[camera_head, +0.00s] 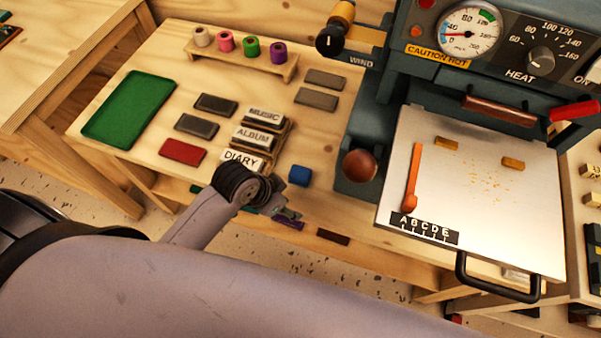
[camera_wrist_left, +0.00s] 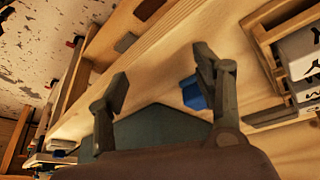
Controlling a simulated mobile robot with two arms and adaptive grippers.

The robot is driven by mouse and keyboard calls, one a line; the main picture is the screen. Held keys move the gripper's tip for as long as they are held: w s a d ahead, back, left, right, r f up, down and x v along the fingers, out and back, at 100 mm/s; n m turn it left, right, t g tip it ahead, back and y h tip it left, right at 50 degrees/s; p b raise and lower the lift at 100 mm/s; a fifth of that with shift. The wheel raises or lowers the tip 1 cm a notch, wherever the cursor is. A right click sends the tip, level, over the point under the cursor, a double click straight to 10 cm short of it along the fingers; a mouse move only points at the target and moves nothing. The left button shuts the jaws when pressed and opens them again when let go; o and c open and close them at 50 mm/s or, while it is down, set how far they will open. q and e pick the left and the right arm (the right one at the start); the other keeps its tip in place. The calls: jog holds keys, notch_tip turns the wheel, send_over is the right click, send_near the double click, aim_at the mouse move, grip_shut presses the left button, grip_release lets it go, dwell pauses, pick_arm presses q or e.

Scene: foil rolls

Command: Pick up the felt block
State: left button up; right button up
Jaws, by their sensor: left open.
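A small blue block (camera_head: 300,175), which I take to be the felt block, lies on the wooden table to the right of the DIARY block. My left gripper (camera_head: 286,214) is near the table's front edge, just below the blue block in the head view, mostly hidden by my wrist. In the left wrist view the two fingers (camera_wrist_left: 161,77) are spread and hold nothing. The blue block (camera_wrist_left: 192,94) shows there beside the right finger, partly covered by it. I cannot tell whether they touch. My right gripper is not in view.
The MUSIC, ALBUM and DIARY blocks (camera_head: 253,137) stand in a holder left of the blue block. The hot-foil machine (camera_head: 375,120) with its metal plate (camera_head: 480,190) stands to the right. A green tray (camera_head: 128,110), a red pad (camera_head: 183,152) and grey pads lie farther off.

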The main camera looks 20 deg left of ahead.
pick_arm(q)
jog(key=w+r+m+g, duration=0.1)
jog(key=w+r+m, duration=0.3)
jog(key=w+r+m+g+h, duration=0.1)
jog(key=w+r+m, duration=0.3)
jog(key=shift+d+r+m+h, duration=0.1)
jog(key=shift+d+m+h, duration=0.1)
jog(key=shift+m+h, duration=0.15)
jog(key=w+a+r+m+g, duration=0.2)
jog(key=a+r+m, duration=0.1)
jog(key=a+r, duration=0.25)
jog(key=p, duration=0.2)
send_near(299, 172)
jog(key=x, duration=0.5)
jog(key=shift+d, duration=0.45)
jog(key=shift+d+f, duration=0.15)
jog(key=shift+f, duration=0.4)
jog(key=x, duration=0.2)
jog(key=p+x, duration=0.1)
jog(key=x, duration=0.1)
jog(key=shift+w+a+f, duration=0.1)
jog(key=shift+a+f, duration=0.1)
jog(key=shift+a, duration=0.05)
jog(key=c, duration=1.2)
